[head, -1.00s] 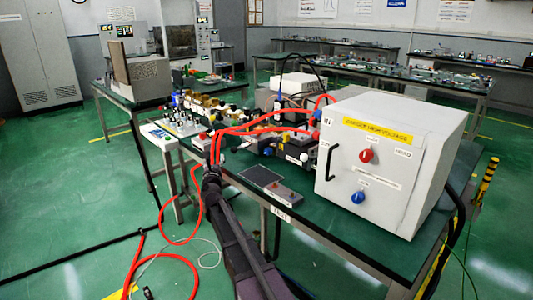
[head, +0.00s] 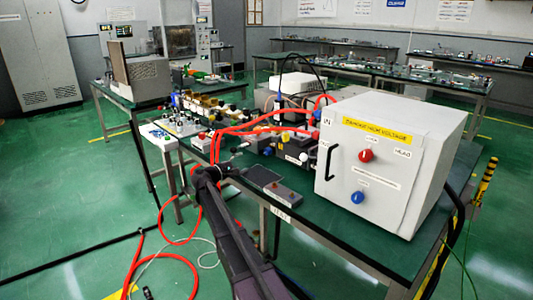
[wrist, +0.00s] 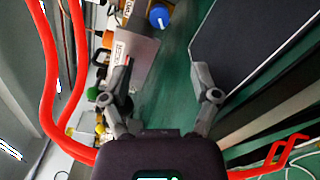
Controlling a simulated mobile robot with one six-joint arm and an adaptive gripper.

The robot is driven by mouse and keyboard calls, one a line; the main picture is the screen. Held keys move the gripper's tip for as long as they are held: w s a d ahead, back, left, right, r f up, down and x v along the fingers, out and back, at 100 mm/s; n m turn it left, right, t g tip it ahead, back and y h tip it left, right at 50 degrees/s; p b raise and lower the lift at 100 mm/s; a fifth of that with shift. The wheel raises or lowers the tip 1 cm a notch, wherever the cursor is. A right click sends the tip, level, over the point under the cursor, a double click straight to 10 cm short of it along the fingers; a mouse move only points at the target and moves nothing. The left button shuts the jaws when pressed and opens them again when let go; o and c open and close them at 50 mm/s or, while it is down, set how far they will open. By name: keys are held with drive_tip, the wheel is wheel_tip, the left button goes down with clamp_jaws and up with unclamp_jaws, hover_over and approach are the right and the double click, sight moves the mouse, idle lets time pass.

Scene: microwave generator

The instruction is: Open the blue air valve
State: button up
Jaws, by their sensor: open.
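A round blue knob (wrist: 158,17) shows at the top of the wrist view, ahead of my gripper and apart from it. Another blue knob (head: 357,198) sits low on the front of the white high-voltage cabinet in the head view. I cannot tell which one is the air valve, or whether they are the same. My gripper (head: 236,164) is over the left part of the green bench, left of the cabinet. In the wrist view my gripper (wrist: 160,68) is open, with nothing between its fingers and green bench top beyond them.
Red hoses (head: 262,127) arch over the bench equipment close to my gripper, and also run along the left of the wrist view (wrist: 52,80). The white cabinet (head: 390,160) stands to the right. A dark flat panel (head: 262,176) lies on the bench near my gripper.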

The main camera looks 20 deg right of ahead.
sight(266, 152)
drive_tip(key=shift+d, duration=0.1)
drive_tip(key=shift+x, duration=6.8)
clamp_jaws()
